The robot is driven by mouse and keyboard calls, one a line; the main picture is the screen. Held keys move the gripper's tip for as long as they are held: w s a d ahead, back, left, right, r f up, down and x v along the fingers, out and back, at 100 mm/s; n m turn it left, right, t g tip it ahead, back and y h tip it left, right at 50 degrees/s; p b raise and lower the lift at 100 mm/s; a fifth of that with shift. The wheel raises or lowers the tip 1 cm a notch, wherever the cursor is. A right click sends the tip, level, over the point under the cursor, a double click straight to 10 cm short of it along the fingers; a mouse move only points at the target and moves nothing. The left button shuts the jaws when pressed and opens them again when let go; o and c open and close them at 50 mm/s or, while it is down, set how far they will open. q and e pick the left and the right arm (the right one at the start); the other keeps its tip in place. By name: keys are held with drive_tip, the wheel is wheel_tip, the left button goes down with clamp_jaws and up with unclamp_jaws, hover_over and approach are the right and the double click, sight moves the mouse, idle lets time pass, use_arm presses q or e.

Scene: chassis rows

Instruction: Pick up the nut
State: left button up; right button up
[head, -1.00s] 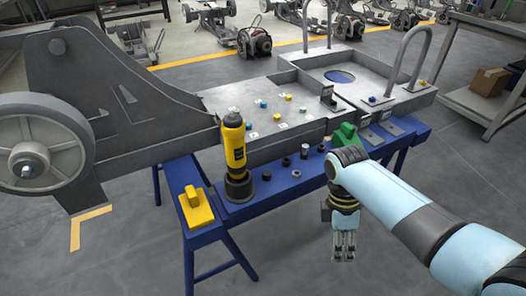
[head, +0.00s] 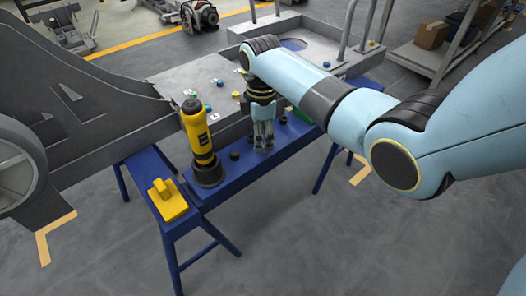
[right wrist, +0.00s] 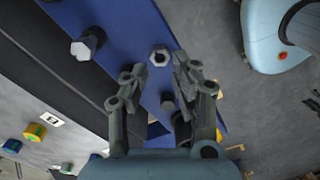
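My right gripper (head: 264,136) hangs fingers-down over the blue bench (head: 222,172). In the right wrist view its fingers (right wrist: 160,85) are apart, with nothing held between them. A dark round piece (right wrist: 168,101) shows in the gap between the fingers. A bolt-like piece with a pale hex head (right wrist: 85,46) stands to the left. In the head view the gripper hides part of this row, so I cannot tell which piece there is the nut. My left gripper is out of view.
A yellow and black power tool (head: 198,138) stands upright on the bench, left of the gripper. Small dark pieces (head: 234,155) lie between them. A yellow block (head: 167,200) sits on the left bench arm. The grey chassis (head: 168,82) with small coloured parts lies behind.

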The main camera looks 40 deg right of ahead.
wheel_tip(320, 180, down, 3)
drive_tip(key=shift+r+b, duration=0.1)
drive_tip(key=shift+b, duration=0.2)
clamp_jaws()
